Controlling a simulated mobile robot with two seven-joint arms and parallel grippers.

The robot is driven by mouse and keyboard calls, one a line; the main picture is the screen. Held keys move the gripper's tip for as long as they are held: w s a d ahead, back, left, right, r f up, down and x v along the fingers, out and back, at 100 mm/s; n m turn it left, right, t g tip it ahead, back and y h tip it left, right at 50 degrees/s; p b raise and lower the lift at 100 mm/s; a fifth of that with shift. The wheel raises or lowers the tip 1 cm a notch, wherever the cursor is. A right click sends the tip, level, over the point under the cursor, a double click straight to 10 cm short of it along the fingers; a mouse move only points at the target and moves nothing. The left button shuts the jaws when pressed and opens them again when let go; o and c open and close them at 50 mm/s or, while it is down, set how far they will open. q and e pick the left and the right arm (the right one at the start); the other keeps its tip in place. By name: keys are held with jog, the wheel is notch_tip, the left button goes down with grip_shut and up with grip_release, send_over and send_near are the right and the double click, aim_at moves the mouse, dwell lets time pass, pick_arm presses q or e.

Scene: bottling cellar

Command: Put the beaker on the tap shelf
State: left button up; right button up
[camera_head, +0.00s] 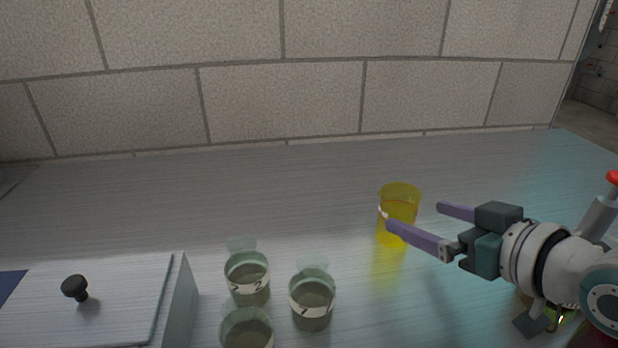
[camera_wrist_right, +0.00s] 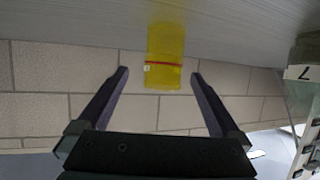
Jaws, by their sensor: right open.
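The yellow see-through beaker (camera_head: 398,200) stands upright on the grey counter, right of the middle in the head view. In the right wrist view the beaker (camera_wrist_right: 165,52) shows with a red band, ahead of and between the finger lines. My right gripper (camera_head: 415,217) reaches in from the right, fingers spread, with its tips close to the beaker. In the right wrist view the gripper (camera_wrist_right: 159,74) is open and holds nothing. Whether a finger touches the beaker I cannot tell. I cannot make out a tap shelf. My left gripper is not in view.
Several clear labelled jars, one of them here (camera_head: 312,304), stand at the front middle. A grey box with a black knob (camera_head: 75,287) is at the front left. A tiled wall (camera_head: 280,100) closes the back. The counter (camera_head: 200,200) between is clear.

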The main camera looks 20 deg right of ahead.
aim_at(401, 201)
jog(key=x, duration=0.2)
jog(key=b+x, duration=0.1)
jog(key=x, duration=0.2)
jog(key=shift+w+a+r, duration=0.15)
jog(key=shift+w+a, duration=0.15)
jog(key=shift+w, duration=0.2)
jog(key=shift+r, duration=0.1)
jog(key=c, duration=1.5)
